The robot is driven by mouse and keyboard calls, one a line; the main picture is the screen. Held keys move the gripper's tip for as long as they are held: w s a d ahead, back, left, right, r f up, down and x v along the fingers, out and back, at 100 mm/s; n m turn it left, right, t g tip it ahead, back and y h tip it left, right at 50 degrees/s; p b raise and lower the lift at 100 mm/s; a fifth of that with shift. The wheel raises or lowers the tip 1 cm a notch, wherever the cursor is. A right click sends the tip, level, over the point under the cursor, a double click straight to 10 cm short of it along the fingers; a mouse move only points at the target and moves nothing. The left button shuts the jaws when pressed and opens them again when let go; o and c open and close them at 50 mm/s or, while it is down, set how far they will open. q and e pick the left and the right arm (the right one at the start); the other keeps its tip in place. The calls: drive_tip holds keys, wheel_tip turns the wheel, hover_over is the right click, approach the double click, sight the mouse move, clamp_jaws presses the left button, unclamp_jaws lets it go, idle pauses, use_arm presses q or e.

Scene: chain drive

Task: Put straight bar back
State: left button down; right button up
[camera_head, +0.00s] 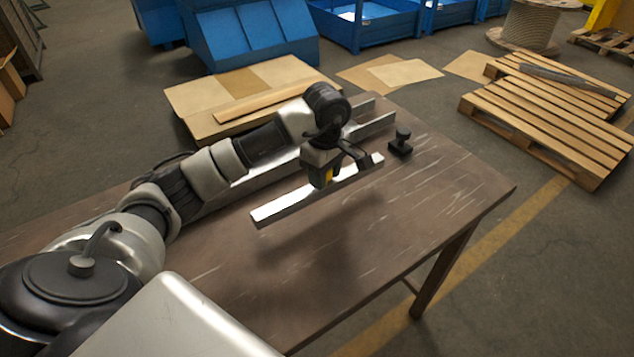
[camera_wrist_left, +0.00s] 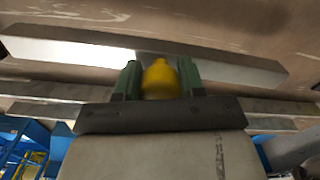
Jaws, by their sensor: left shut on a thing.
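My left gripper (camera_head: 328,172) is shut on the straight bar (camera_head: 285,204), a long silver bar, near its middle. The bar also shows in the left wrist view (camera_wrist_left: 75,52), stretched across the picture in front of the two green fingers (camera_wrist_left: 160,78). A yellow part (camera_wrist_left: 159,80) sits between those fingers and looks like a grip on the bar. The bar seems to hang above the table, with a dark shadow under it. My right gripper is in neither view.
Long silver rails (camera_head: 372,126) lie on the brown wooden table (camera_head: 440,185), partly hidden behind my left arm. A small black fitting (camera_head: 400,143) stands near their right end. The table's front and right parts are clear. Pallets (camera_head: 550,125) and cardboard lie on the floor.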

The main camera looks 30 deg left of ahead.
use_arm(q)
drive_tip(key=f, duration=0.1)
drive_tip(key=a+f+p, duration=0.1)
drive_tip(key=f, duration=0.1)
drive_tip(key=a+f, duration=0.1)
drive_tip(key=f, duration=0.1)
drive_tip(key=shift+w+a+f+p, duration=0.1)
drive_tip(key=shift+w+a+p, duration=0.15)
drive_tip(key=shift+p, duration=0.1)
drive_tip(key=shift+f, duration=0.25)
drive_tip(key=c, duration=0.7)
unclamp_jaws()
drive_tip(key=shift+s, duration=0.1)
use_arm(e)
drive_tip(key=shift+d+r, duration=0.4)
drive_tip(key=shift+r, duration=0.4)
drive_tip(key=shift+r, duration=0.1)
use_arm(q)
drive_tip(key=shift+r, duration=0.25)
drive_tip(key=shift+r+b, duration=1.45)
drive_tip(key=shift+r, duration=4.4)
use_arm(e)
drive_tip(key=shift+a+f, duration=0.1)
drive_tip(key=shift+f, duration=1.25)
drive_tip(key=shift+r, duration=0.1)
